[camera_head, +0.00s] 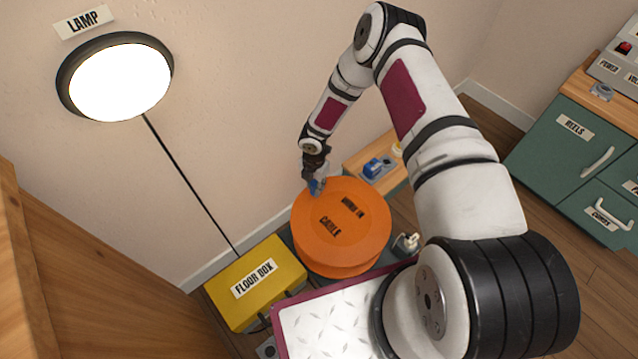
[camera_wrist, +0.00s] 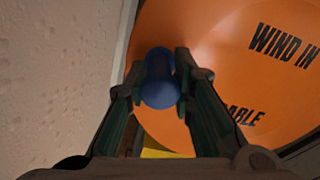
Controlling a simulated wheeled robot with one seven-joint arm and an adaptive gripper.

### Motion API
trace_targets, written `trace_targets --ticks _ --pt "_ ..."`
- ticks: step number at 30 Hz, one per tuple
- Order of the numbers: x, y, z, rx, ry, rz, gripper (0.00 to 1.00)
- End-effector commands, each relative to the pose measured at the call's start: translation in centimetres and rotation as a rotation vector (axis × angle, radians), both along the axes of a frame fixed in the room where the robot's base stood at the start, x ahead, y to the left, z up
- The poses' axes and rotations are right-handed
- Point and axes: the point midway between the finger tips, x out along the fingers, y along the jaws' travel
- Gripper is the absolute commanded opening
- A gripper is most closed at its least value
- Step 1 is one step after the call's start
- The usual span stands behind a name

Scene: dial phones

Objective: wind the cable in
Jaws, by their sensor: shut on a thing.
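An orange cable reel (camera_head: 356,212) stands beside the yellow floor box in the head view, its face marked "WIND IN" and "CABLE". It also fills the right of the wrist view (camera_wrist: 215,40). My gripper (camera_head: 316,184) is at the upper left rim of the reel. In the wrist view my gripper (camera_wrist: 161,85) is shut on a blue knob (camera_wrist: 158,92), one finger on each side of it. The knob sits in front of the reel's face near its edge. The cable on the reel is hidden from these views.
A yellow floor box (camera_head: 280,262) stands left of the reel, joined by a black cord to a lit wall lamp (camera_head: 118,80). A wooden ledge (camera_head: 352,160) with a blue item (camera_head: 374,168) is behind the reel. Green drawers (camera_head: 555,150) stand at right.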

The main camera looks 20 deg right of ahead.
Motion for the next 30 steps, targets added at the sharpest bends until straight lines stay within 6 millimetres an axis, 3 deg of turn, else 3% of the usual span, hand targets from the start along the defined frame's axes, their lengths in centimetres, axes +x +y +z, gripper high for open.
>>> trace_targets --ticks 13,30 --pt "-1.7 2.8 0.0 -0.001 -0.001 0.264 0.0" --pt "-2.2 3.3 0.0 -0.001 -0.001 0.321 0.0"
